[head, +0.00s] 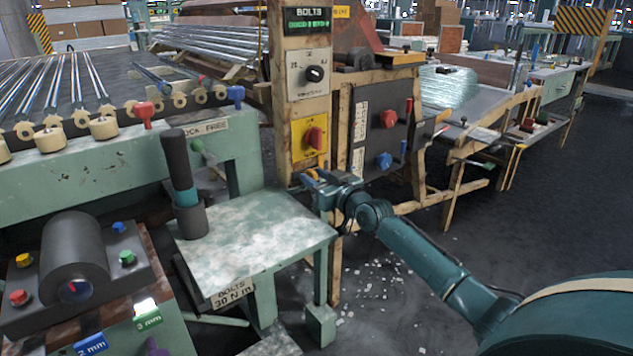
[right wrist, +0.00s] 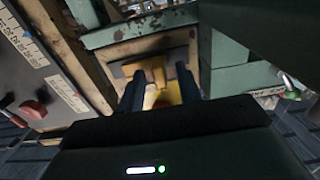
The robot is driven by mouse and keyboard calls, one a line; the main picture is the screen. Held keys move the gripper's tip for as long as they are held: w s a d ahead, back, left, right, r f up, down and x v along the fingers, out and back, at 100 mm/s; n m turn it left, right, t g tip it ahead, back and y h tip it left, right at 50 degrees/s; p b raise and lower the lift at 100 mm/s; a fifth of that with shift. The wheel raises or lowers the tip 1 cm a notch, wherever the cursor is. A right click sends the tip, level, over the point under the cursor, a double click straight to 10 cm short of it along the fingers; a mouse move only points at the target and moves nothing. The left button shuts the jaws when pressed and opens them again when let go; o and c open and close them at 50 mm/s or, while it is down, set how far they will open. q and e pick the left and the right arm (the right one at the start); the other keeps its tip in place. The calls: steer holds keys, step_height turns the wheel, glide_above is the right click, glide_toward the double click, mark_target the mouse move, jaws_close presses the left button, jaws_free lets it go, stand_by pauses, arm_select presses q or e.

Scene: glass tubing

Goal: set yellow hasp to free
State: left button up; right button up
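A yellow hasp (right wrist: 158,74) shows in the right wrist view on a wooden face with a dark plate, straight ahead of my right gripper (right wrist: 161,88). The gripper's two dark fingers are apart, one on each side of the yellow part. I cannot tell whether they touch it. In the head view my right gripper (head: 312,178) is at the wooden post, below the yellow panel with a red knob (head: 315,138). The hasp is too small and covered to make out there, and its setting cannot be read. My left gripper is out of view.
A green bench (head: 255,235) stands left of the gripper, with a dark cylinder with a teal band (head: 178,165) on it. A dark panel with red and blue knobs (head: 385,125) is just right of the post. Pale shards (head: 375,285) lie on the floor.

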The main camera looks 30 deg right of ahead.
jaws_close()
stand_by(0.4)
